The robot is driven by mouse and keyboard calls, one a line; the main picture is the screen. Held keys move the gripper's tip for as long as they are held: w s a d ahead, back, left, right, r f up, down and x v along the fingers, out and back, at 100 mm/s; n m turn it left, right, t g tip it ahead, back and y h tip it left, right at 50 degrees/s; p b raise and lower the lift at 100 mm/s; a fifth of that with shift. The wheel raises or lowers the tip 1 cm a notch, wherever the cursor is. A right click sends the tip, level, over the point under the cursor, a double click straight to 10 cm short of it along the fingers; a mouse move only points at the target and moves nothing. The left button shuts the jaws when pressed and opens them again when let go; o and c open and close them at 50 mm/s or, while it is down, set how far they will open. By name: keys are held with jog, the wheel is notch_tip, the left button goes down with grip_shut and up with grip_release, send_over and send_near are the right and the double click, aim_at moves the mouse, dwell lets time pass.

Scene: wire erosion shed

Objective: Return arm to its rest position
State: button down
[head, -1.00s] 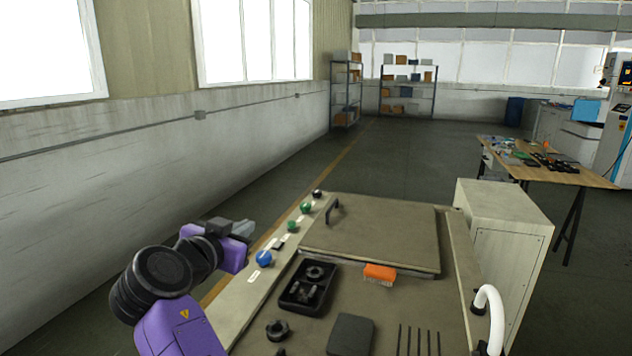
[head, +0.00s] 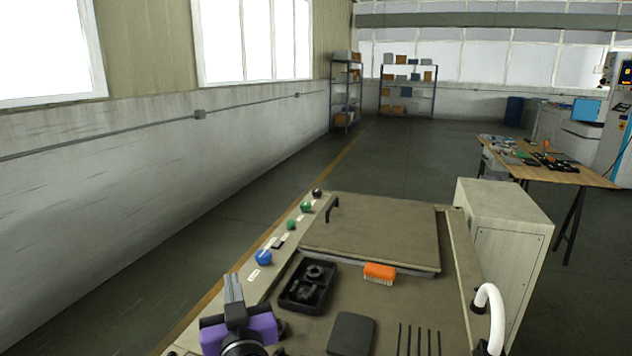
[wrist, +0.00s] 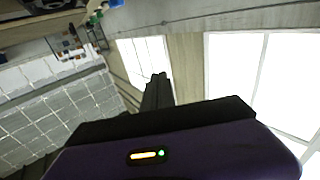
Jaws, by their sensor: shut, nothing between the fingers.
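My gripper (head: 233,287) is at the bottom left of the head view, over the near left part of the machine top. Its grey fingers are together, pointing up and away in the picture, with nothing held between them. In the wrist view the fingers (wrist: 158,92) stand close together above the purple gripper body. Most of my arm is out of the head view, below its bottom edge.
The machine top holds a black tray (head: 289,299) with dark parts, an orange brush (head: 379,272), a dark flat block (head: 350,335) and several thin rods (head: 419,340). A blue knob (head: 264,257) sits on the left rail. A white curved handle (head: 496,315) rises at right.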

jog(key=s+d+f, duration=0.6)
jog(key=s+d, duration=0.2)
jog(key=s, duration=0.1)
jog(key=s+d+f, duration=0.6)
jog(key=s+d, duration=0.2)
jog(key=d, duration=0.1)
jog(key=s+d+f+m+h, duration=0.1)
jog(key=s+d+h, duration=0.1)
jog(key=s+d, duration=0.4)
jog(key=s+d+f+m+g+h+b, duration=0.1)
jog(key=s+d, duration=0.5)
jog(key=s, duration=0.8)
jog(key=s+d+f+m+g+h+b, duration=0.1)
jog(key=s+d+f+m+h, duration=0.1)
jog(key=s+d, duration=0.4)
jog(key=s+h, duration=0.1)
jog(key=s, duration=0.3)
jog(key=shift+d, duration=0.15)
